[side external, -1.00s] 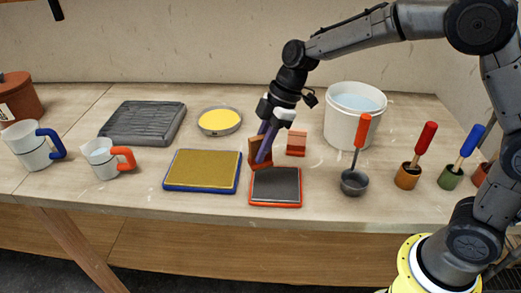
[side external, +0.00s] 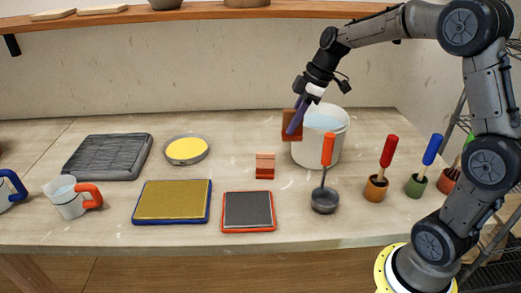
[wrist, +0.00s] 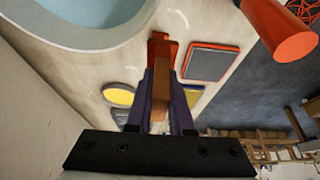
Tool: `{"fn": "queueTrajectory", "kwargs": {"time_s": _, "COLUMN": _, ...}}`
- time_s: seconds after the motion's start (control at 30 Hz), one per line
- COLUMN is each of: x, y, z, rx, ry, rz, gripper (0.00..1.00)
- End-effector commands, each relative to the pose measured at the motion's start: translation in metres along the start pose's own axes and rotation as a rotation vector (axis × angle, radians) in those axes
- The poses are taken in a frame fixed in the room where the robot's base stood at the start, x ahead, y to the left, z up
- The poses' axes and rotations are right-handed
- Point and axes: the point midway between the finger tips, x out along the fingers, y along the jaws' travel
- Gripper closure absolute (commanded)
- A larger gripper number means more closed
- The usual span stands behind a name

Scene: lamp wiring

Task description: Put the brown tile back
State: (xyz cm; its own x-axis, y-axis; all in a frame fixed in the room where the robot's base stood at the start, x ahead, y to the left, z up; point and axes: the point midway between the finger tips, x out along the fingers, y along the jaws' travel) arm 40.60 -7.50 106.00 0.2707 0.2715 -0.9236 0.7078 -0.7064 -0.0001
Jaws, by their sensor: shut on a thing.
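My gripper (side external: 293,124) is shut on the brown tile (side external: 288,117), which hangs upright above the table, at the left side of the white bucket in the side view. The purple fingers cover part of it. The wrist view also shows the brown tile (wrist: 166,72) between the fingers, seen nearly edge-on. A small terracotta block (side external: 265,166) stands on the table below and left of the tile.
The white bucket (side external: 332,146) holds water. A red-rimmed dark tray (side external: 248,210), a blue-rimmed yellow tray (side external: 172,202), a yellow dish (side external: 187,149) and a grey ribbed tray (side external: 108,157) lie to the left.

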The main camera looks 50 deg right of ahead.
Motion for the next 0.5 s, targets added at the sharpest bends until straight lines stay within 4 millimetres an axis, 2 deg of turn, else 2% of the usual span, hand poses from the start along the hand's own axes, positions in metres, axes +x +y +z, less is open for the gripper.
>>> {"fn": "queueTrajectory", "kwargs": {"time_s": 0.37, "x": 0.050, "y": 0.064, "z": -0.027, "rx": 0.001, "ry": 0.000, "rz": 0.000, "gripper": 1.00}}
{"fn": "queueTrajectory", "kwargs": {"time_s": 0.5, "x": 0.076, "y": 0.083, "z": -0.030, "rx": 0.001, "ry": -0.002, "rz": -0.003, "gripper": 1.00}}
